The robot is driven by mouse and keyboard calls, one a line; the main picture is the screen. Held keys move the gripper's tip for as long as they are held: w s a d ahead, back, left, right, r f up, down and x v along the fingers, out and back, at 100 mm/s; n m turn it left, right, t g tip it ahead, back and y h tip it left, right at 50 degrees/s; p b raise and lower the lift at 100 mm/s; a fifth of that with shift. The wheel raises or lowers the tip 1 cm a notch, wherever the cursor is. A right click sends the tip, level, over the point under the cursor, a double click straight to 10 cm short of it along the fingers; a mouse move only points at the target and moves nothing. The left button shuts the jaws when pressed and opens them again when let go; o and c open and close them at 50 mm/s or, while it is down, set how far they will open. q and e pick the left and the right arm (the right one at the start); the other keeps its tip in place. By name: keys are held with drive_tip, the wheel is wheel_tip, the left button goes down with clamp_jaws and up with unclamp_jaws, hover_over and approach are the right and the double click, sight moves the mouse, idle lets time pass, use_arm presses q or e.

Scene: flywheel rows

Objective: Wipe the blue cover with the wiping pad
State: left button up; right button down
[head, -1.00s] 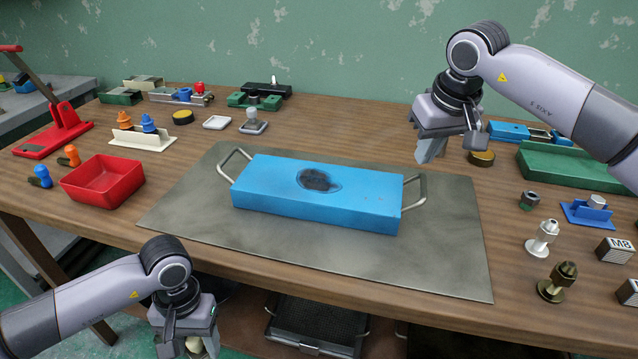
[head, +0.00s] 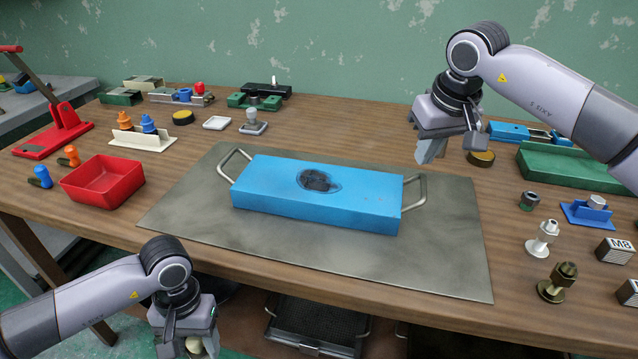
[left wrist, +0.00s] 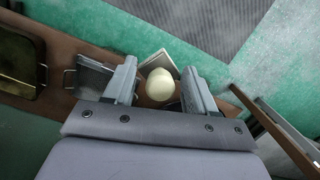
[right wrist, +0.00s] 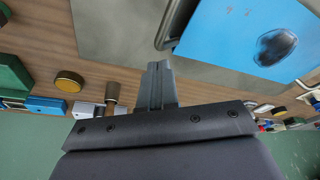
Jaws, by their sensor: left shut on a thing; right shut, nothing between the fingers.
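The blue cover (head: 290,200) lies on a grey mat (head: 430,262) in the middle of the bench, with a wire handle at each end. A dark oval smudge (head: 318,181) is on its top; it also shows in the right wrist view (right wrist: 274,46). My left gripper (head: 190,349) is low, in front of the bench edge. It is shut on a cream round knob (left wrist: 160,84), which looks like the wiping pad's grip; a pale-edged flat piece behind it is mostly hidden. My right gripper (head: 432,150) is shut and empty, above the bench, right of the cover.
A red bin (head: 103,182) stands left of the mat. Several fixtures line the back, including a grey knob on a plate (head: 253,124). A green tray (head: 570,168) and metal fittings stand at the right. Wire trays (head: 316,325) sit below the bench. The mat's front is clear.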

use_arm(q)
drive_tip(key=shift+f+b, duration=0.3)
drive_tip(key=shift+f, duration=0.05)
use_arm(e)
drive_tip(key=shift+f, duration=0.6)
use_arm(q)
drive_tip(key=shift+r, duration=0.1)
use_arm(e)
drive_tip(key=shift+r, duration=0.1)
